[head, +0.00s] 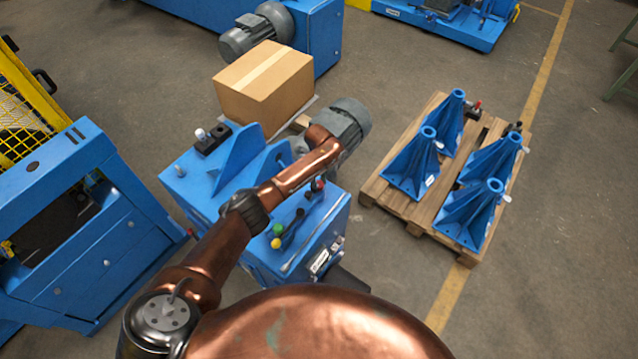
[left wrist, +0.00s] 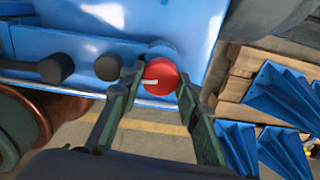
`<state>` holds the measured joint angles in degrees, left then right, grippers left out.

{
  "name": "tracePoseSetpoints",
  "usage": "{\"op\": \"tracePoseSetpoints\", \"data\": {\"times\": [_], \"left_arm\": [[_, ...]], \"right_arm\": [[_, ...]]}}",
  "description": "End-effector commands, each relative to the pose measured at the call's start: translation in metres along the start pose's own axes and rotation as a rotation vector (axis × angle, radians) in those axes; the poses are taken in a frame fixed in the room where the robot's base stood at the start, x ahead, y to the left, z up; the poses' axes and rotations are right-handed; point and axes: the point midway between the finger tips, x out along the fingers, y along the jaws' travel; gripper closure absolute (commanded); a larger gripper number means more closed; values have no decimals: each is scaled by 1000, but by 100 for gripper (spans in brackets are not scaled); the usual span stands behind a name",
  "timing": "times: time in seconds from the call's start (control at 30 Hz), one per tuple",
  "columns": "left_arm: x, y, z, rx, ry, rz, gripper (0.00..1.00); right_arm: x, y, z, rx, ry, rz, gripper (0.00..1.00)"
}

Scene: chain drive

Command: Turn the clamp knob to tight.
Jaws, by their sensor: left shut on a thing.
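The clamp knob (left wrist: 161,73) is round and red with a short white mark, which lies nearly level on its left half in the left wrist view. It sits at the edge of a blue machine. My left gripper (left wrist: 157,78) has one dark green finger on each side of the knob and is shut on it. In the head view the red knob (head: 318,184) shows small at the machine's right side, below my copper forearm. The fingers are hard to make out there. My right gripper is not in view.
Two dark round knobs (left wrist: 82,67) stand left of the red one. The blue machine (head: 318,225) also carries green and yellow knobs (head: 277,236). A grey motor (head: 347,121) and a cardboard box (head: 262,85) are behind. A pallet (head: 398,208) with blue brackets stands right.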

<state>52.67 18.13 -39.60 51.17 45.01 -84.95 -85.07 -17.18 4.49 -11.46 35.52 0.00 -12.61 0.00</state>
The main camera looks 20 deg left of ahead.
Motion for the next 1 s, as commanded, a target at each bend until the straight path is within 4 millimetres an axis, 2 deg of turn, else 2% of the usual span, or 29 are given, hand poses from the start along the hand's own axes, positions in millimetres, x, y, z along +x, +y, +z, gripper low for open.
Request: {"op": "tracePoseSetpoints", "data": {"times": [0.4,0.93,0.97,1.0], "left_arm": [[0,0,-1,177,1,-2,94],[0,0,-1,198,1,-1,94],[0,0,-1,198,1,-1,68],[0,0,-1,198,1,-1,65]], "right_arm": [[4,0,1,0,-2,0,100],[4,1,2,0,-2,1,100],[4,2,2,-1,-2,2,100],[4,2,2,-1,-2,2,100]]}}
